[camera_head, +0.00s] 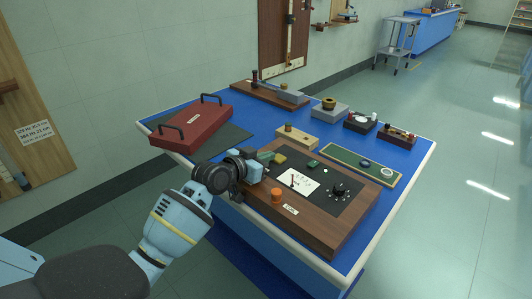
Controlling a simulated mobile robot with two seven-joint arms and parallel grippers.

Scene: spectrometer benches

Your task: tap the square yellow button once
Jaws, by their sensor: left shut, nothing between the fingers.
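The wooden control box (325,231) with a dark top panel (318,203) lies at the front of the blue table. A small squarish olive-yellow button (281,159) is near the panel's back left corner; its exact shape is too small to be sure of. My left gripper (257,168) comes in from the left, shut and empty, over the left edge of the box. It is left of and nearer than the yellow button, apart from it in the picture. Its fingertips are hard to make out, and its height above the panel cannot be told. My right gripper is out of view.
On the panel are an orange round knob (277,196), a small green button (313,164), a white dial (299,181) and a black knob (339,190). A red case (194,125) stands at back left. Several instruments stand behind on the blue table (240,109).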

